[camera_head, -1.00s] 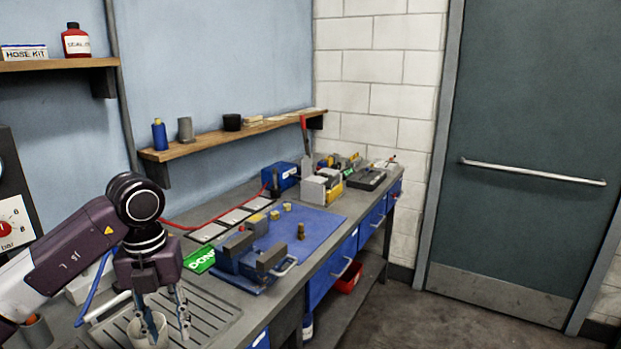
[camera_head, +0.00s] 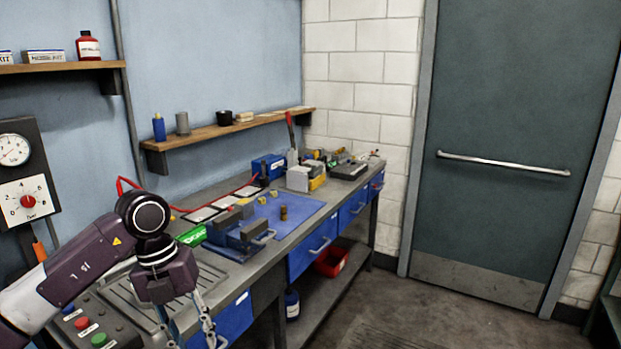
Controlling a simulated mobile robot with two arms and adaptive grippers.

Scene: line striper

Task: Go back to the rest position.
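My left gripper (camera_head: 190,330) points down at the bottom left, in front of the bench edge and the grooved drain tray (camera_head: 128,292). Its two fingers are spread apart, with nothing clearly seen between them; the fingertips run close to the bottom edge of the picture. My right gripper is out of view.
The grey bench (camera_head: 262,262) carries a blue mat (camera_head: 290,212), a blue vise-like fixture (camera_head: 238,232) and a green DONE sign (camera_head: 192,236). A control box with buttons (camera_head: 92,328) is at lower left. A red bin (camera_head: 331,261) sits below. Floor (camera_head: 400,308) is clear before the door (camera_head: 510,150).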

